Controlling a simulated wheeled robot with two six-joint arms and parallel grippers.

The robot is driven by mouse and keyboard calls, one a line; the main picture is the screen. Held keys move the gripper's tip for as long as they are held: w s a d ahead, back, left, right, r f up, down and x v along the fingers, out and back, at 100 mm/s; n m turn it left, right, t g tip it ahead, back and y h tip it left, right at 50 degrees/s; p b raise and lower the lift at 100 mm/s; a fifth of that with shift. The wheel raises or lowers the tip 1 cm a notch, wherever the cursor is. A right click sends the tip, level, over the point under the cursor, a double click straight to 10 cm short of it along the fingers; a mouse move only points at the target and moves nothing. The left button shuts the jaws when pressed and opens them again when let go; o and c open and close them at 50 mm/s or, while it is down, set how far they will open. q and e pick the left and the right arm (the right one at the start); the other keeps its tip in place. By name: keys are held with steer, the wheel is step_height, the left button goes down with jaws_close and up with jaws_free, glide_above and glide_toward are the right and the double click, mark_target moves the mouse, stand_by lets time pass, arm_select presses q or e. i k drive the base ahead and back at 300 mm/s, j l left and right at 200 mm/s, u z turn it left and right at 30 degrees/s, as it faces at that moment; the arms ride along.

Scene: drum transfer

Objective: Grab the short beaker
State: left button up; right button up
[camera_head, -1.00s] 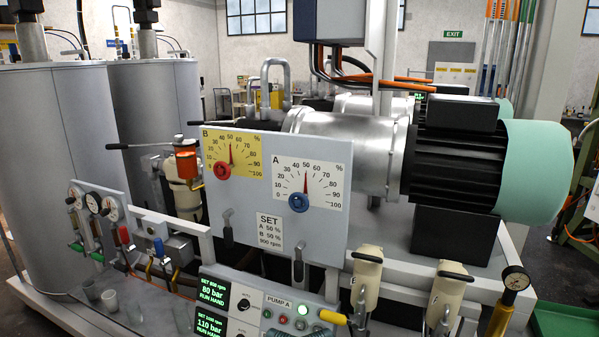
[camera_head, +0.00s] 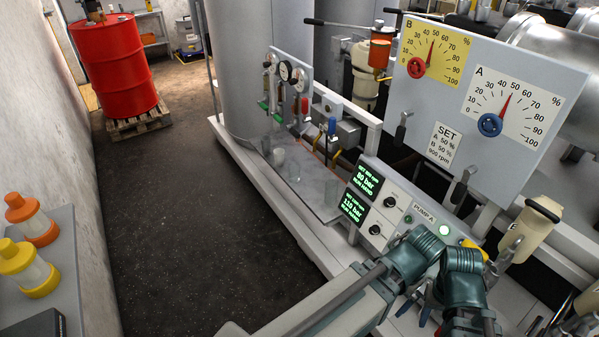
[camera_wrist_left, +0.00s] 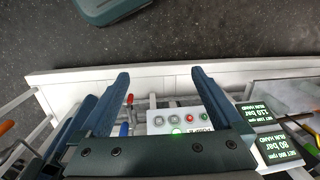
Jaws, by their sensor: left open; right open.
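My right gripper (camera_head: 430,303) is low in the head view, partly hidden among teal arm joints, open and well apart from the beakers. My left gripper (camera_wrist_left: 163,95) is open and empty in the left wrist view, with the pump panel (camera_wrist_left: 180,120) beyond its fingers. No beaker shows clearly there.
A gauge board (camera_head: 478,85) stands above the skid, behind the pump panel. A red drum (camera_head: 115,65) stands on a pallet. A side table (camera_head: 50,280) holds orange and yellow bottles. The dark floor between is clear.

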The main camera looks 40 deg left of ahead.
mark_target(294, 174)
steer(key=i+j, duration=0.1)
steer(key=j, duration=0.35)
steer(key=i+j, duration=0.1)
steer(key=j, duration=0.35)
steer(key=i+j, duration=0.15)
steer(key=j, duration=0.3)
steer(key=k+u, duration=0.05)
